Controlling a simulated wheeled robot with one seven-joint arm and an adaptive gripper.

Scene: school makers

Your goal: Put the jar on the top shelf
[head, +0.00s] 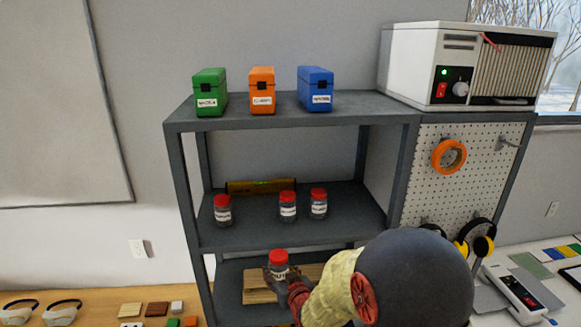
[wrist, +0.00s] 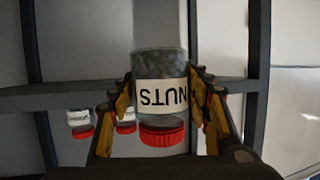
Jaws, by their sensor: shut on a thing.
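My gripper (head: 281,274) is shut on a clear jar (head: 279,259) with a red lid. In the head view the jar is upright, its lid just below the front edge of the middle shelf. The wrist view is upside down and shows the jar (wrist: 160,95) between both fingers (wrist: 160,105), with a white label reading NUTS. My arm hides part of the jar's lower right in the head view. The top shelf (head: 237,106) of the grey rack is higher up and carries a green box (head: 209,92), an orange box (head: 262,90) and a blue box (head: 315,89).
The middle shelf (head: 255,226) holds three red-lidded jars (head: 288,206) and a yellow spirit level (head: 260,187). Wooden boards (head: 258,288) lie on the lower shelf. A white machine (head: 465,65) stands at the top right.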

